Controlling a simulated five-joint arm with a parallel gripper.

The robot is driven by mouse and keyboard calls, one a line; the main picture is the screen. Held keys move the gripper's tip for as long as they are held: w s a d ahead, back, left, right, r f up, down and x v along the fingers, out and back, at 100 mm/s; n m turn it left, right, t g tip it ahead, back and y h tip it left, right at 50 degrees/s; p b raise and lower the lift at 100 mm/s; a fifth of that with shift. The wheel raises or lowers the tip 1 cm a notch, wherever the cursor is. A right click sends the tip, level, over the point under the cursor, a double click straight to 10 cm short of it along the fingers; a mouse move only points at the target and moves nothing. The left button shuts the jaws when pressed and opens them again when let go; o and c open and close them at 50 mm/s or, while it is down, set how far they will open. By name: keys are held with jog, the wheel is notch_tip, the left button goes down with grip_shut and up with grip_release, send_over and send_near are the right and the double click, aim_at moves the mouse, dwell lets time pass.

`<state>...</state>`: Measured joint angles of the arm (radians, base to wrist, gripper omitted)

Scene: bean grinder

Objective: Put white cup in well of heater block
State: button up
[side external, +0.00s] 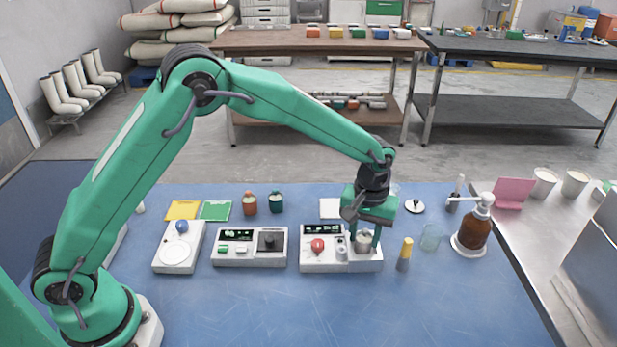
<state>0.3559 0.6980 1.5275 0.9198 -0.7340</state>
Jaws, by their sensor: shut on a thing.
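A small whitish cup (363,242) is between the fingers of my gripper (366,236), which points down and is shut on it. The cup is at the right part of a white block with a display and a red knob (318,262), which looks like the heater block. The fingers partly hide the cup and the place under it. I cannot tell whether the cup sits inside a well or just above it.
A white device with a dark round part (249,260) stands to the left, beside a scale-like device (177,258). A yellow-topped brush-like tool (405,254), a clear glass (430,237) and a brown pump bottle (472,234) stand to the right. The blue table's front is clear.

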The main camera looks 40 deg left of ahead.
jog(key=shift+f, duration=0.2)
jog(key=o, duration=1.1)
jog(key=shift+r, duration=0.1)
notch_tip(320, 180, up, 12)
jog(key=shift+r, duration=0.1)
dwell(0.6)
